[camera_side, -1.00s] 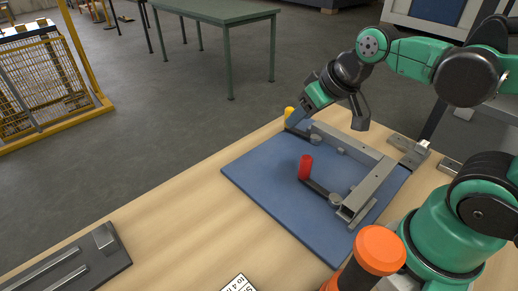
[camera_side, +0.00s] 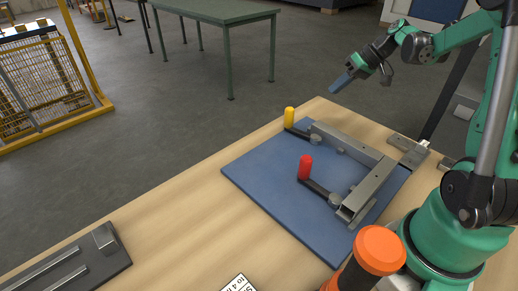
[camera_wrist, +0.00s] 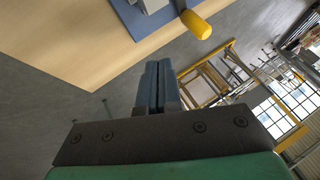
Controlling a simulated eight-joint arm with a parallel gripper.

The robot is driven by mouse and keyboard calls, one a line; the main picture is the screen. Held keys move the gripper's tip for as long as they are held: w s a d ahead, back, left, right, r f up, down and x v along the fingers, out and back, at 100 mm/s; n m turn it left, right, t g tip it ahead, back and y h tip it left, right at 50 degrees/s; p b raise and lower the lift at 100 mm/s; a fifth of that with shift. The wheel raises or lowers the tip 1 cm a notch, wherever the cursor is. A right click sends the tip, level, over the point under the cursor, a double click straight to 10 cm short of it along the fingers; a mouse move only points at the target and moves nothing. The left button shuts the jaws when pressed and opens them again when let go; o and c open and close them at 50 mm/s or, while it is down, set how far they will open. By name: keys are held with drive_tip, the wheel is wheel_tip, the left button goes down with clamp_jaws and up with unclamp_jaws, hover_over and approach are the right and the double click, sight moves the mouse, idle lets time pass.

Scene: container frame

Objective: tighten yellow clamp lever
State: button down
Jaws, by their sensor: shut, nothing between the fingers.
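The yellow clamp lever (camera_side: 289,117) has an upright yellow handle on a dark arm, at the far left corner of the grey frame on the blue board. It also shows in the wrist view as a yellow handle (camera_wrist: 196,25) near the top. My gripper (camera_side: 340,84) is shut and empty, raised above and to the right of the yellow lever and clear of it. Its blue fingers (camera_wrist: 158,85) are together in the wrist view. The grey frame (camera_side: 368,186) lies on the blue board (camera_side: 262,193).
A second clamp lever with a red handle (camera_side: 305,168) stands at the near end of the frame. A dark fixture (camera_side: 70,262) lies at the table's lower left. A metal block (camera_side: 408,150) sits right of the board. The wooden table (camera_side: 185,220) is clear left of the board.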

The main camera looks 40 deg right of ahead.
drive_tip(key=x, duration=0.7)
drive_tip(key=shift+w+a+f, duration=0.1)
drive_tip(key=shift+w+f, duration=0.1)
drive_tip(key=shift+f, duration=0.05)
drive_tip(key=a, duration=0.2)
drive_tip(key=shift+w+a+r, duration=0.1)
drive_tip(key=shift+w+a, duration=0.15)
drive_tip(key=shift+w, duration=0.1)
drive_tip(key=shift+w+a, duration=0.15)
drive_tip(key=shift+a, duration=0.45)
